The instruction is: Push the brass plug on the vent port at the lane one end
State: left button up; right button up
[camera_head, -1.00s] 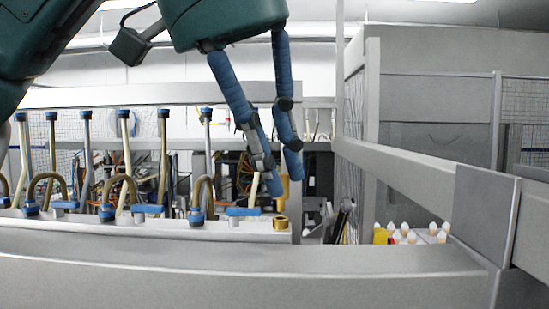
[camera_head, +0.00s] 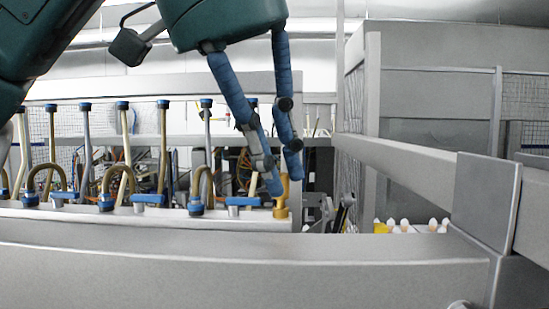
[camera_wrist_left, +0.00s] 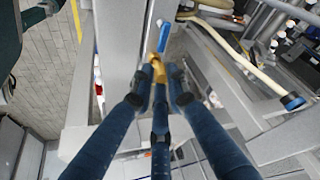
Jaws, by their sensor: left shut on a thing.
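My left gripper (camera_head: 286,180) comes down from above at the right end of the rail and is shut on the brass plug (camera_head: 284,190). The plug stands about upright between the blue fingertips. Its lower end meets the brass vent port (camera_head: 281,213) at the rail's right end; how deep it sits I cannot tell. In the left wrist view the plug (camera_wrist_left: 158,70) shows as a brass piece between the fingertips (camera_wrist_left: 159,88). The fingers hide part of it and the port there. My right gripper is not in view.
A pale rail (camera_head: 150,218) carries upright pipes, bent hoses and blue valve handles; one blue handle (camera_head: 243,202) lies just left of the port. A grey beam (camera_head: 250,265) crosses in front. A post and guard rail (camera_head: 483,200) stand at right, with white-capped bottles (camera_head: 404,226) behind.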

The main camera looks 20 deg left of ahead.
pick_arm(q)
jog(key=shift+f, duration=0.35)
dwell(0.4)
jog(key=o, duration=1.2)
jog(key=shift+o, duration=0.2)
jog(key=shift+r+p, duration=1.05)
jog(key=shift+r, duration=1.45)
